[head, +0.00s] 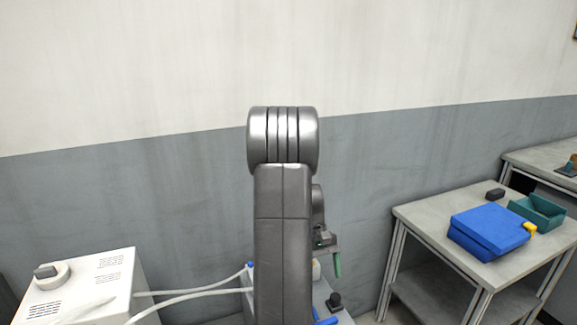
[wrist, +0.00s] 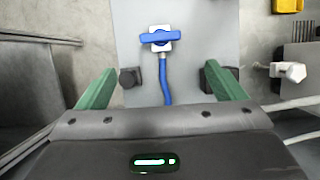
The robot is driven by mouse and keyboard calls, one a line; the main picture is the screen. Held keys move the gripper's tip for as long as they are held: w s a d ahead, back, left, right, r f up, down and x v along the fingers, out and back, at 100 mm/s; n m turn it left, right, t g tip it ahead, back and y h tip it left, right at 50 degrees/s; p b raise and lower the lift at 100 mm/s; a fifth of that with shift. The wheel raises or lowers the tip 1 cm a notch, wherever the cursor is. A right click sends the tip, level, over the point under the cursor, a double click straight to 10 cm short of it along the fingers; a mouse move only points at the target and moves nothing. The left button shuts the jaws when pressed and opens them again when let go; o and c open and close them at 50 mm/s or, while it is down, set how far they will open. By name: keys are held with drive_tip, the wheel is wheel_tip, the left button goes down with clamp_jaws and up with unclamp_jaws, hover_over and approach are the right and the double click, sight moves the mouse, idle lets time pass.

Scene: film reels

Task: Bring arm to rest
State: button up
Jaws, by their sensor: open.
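My arm rises in the middle of the head view, its upper link upright and its elbow at the top. My gripper (head: 337,268) hangs on the right side of the arm, mostly hidden, with one green finger showing and pointing down. In the wrist view my gripper (wrist: 164,88) has its two green fingers wide apart with nothing between them. Below it is a grey panel (wrist: 200,28) with a blue-handled valve (wrist: 160,38) and a blue hose (wrist: 165,80). I cannot tell how far the panel is from the fingertips.
A white box (head: 85,285) with a knob and pale hoses stands at the lower left. On the right, a metal table (head: 425,215) holds a blue case (head: 488,230), a green bin (head: 540,210) and a small dark object (head: 495,194). A grey wall (head: 130,200) stands behind.

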sight(325, 320)
drive_tip(key=b+x, duration=0.1)
drive_tip(key=x, duration=1.1)
drive_tip(key=shift+s+d+f, duration=0.1)
drive_tip(key=shift+s+f, duration=0.05)
drive_tip(key=shift+f, duration=0.2)
drive_tip(key=shift+r, duration=0.1)
